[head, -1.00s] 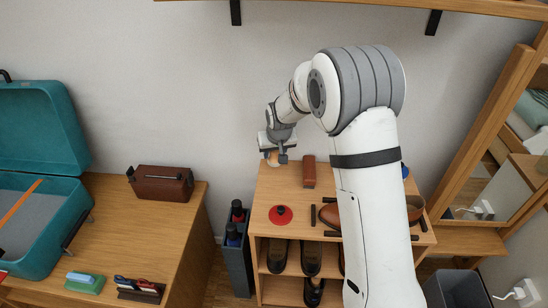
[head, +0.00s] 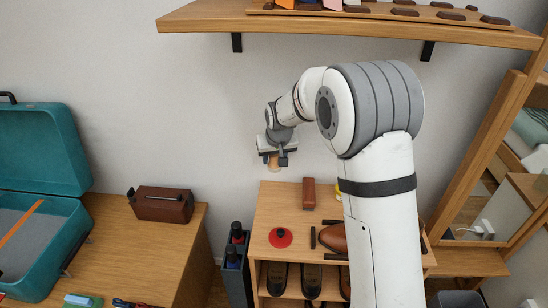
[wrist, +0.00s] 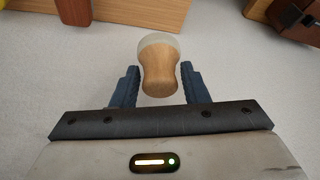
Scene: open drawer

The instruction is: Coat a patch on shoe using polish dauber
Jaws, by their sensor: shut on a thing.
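My gripper (head: 276,158) is shut on the polish dauber (wrist: 160,68), held by its rounded wooden handle with a pale rim at the far end. In the head view the dauber (head: 273,164) hangs below the fingers, in the air above the back left of the small wooden cabinet. The brown shoe (head: 332,237) lies on the cabinet top, to the right of and below my gripper. My arm hides much of it. The dauber is well apart from the shoe.
On the cabinet top (head: 262,212) are a red disc with a dark knob (head: 280,237) and a brown block (head: 309,193). A shelf (head: 350,28) hangs above. A brown case (head: 161,204) and teal suitcase (head: 40,150) stand at left. A mirror (head: 510,170) leans at right.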

